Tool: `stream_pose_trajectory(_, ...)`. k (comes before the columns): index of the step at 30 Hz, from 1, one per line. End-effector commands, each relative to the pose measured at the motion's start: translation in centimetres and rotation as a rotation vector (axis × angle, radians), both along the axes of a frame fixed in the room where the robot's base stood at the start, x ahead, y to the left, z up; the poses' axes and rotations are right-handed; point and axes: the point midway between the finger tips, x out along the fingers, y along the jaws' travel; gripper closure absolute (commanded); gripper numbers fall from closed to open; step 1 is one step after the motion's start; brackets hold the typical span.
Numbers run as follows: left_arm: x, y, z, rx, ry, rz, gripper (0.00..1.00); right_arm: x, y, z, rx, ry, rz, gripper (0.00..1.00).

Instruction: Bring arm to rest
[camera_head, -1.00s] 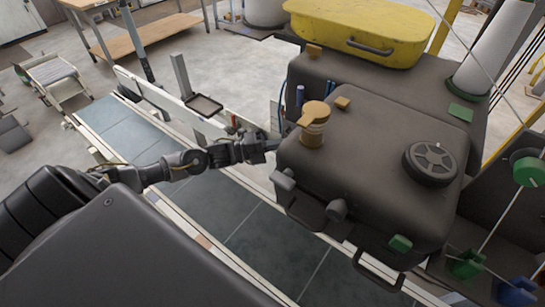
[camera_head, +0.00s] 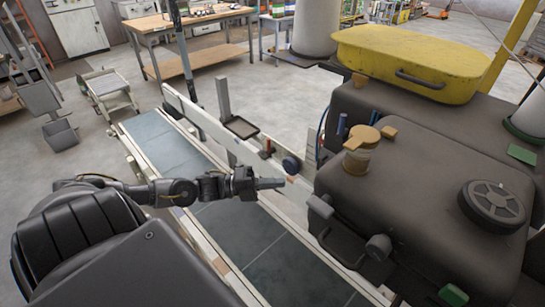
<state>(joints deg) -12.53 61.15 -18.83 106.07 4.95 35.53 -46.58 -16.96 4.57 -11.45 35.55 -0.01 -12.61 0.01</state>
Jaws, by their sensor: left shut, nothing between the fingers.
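My left arm comes in from the left and reaches over the conveyor (camera_head: 270,250). My left gripper (camera_head: 280,183) is shut and empty, its fingertips pointing right toward the dark bagging machine (camera_head: 425,200). The fingertips are near the machine's left side, with a visible gap between them and the housing. My right gripper is not in view.
A yellow lidded box (camera_head: 410,55) sits on top of the machine's rear part. A tan cap (camera_head: 362,138) and a black handwheel (camera_head: 492,205) are on the front housing. A small dark tray (camera_head: 241,127) stands beyond the conveyor. A wooden workbench (camera_head: 190,30) stands farther back.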

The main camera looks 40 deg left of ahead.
Motion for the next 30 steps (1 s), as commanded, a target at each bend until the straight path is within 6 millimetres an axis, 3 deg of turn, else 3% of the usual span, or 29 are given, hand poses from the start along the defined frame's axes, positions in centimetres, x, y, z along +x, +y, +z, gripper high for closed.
stream_pose_trajectory(14, -0.4, 0.4, 0.0, -0.004, 0.005, 0.001, 1.00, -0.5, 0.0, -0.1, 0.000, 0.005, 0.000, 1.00)
stream_pose_trajectory(17, 0.0, 0.8, -0.5, -0.032, 0.074, 0.022, 1.00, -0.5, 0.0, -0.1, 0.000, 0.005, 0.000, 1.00)
stream_pose_trajectory(20, 1.6, 3.9, -3.6, -0.040, 0.226, 0.134, 1.00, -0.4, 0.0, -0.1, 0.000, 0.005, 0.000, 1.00)
stream_pose_trajectory(23, 3.0, 8.7, -8.8, -0.076, 0.400, 0.317, 1.00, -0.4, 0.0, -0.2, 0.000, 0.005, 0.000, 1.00)
stream_pose_trajectory(24, 3.1, 10.8, -11.4, -0.104, 0.474, 0.401, 1.00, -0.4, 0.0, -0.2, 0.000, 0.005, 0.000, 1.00)
stream_pose_trajectory(27, 2.1, 15.3, -18.3, -0.185, 0.651, 0.613, 1.00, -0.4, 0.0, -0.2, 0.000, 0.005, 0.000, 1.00)
stream_pose_trajectory(30, -0.7, 18.6, -25.4, -0.275, 0.815, 0.813, 1.00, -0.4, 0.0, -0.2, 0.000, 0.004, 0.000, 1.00)
